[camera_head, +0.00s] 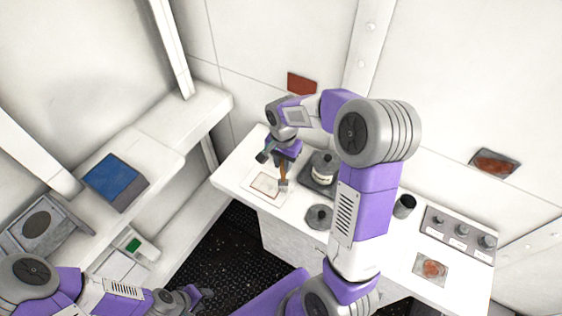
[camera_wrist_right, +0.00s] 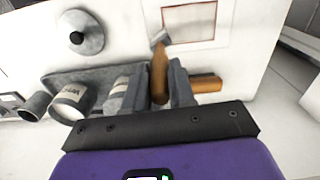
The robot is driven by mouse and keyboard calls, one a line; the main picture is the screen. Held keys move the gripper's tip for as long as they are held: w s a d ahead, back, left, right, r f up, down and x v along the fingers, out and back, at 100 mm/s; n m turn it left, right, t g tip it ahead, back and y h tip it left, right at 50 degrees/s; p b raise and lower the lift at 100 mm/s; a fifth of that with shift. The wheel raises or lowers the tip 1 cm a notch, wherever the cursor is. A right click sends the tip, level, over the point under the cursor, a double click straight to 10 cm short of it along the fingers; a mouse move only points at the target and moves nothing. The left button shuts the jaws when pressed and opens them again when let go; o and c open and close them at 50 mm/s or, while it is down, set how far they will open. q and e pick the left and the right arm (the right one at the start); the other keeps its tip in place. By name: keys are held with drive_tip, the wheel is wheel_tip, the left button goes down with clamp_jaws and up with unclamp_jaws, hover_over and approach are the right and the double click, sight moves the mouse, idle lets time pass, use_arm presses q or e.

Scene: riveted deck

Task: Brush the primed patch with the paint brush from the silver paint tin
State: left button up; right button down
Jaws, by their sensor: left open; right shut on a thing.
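My right gripper (camera_head: 284,158) is shut on the paint brush (camera_head: 283,174), which hangs bristles down from a wooden handle. In the right wrist view, the brush (camera_wrist_right: 159,66) sits between the fingers (camera_wrist_right: 160,88). Its bristles are at the edge of the primed patch (camera_head: 264,184), a pale framed rectangle also in the wrist view (camera_wrist_right: 190,22); contact cannot be told. A labelled paint tin (camera_head: 323,164) stands on a dark tray; the wrist view shows two labelled tins, one open (camera_wrist_right: 70,100) and one partly behind a finger (camera_wrist_right: 116,94). My left gripper (camera_head: 198,297) is open, low at left.
A round lid (camera_head: 319,216) lies on the white bench. A dark cup (camera_head: 404,206), a knob panel (camera_head: 458,234) and a rusty plate (camera_head: 431,268) are to the right. A wooden piece (camera_wrist_right: 206,83) shows beside a finger. A blue-topped box (camera_head: 115,180) sits on the left shelf.

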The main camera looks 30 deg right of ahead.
wheel_tip(320, 180, up, 2)
drive_tip(key=shift+w+r+p, duration=0.15)
drive_tip(key=shift+r+p, duration=0.05)
drive_tip(key=shift+p, duration=0.1)
drive_tip(key=shift+w+r+p, duration=0.2)
drive_tip(key=shift+r+p, duration=0.4)
drive_tip(key=shift+r, duration=0.1)
drive_tip(key=shift+s+r+p, duration=0.1)
drive_tip(key=shift+r+p, duration=1.35)
drive_tip(key=shift+r, duration=0.5)
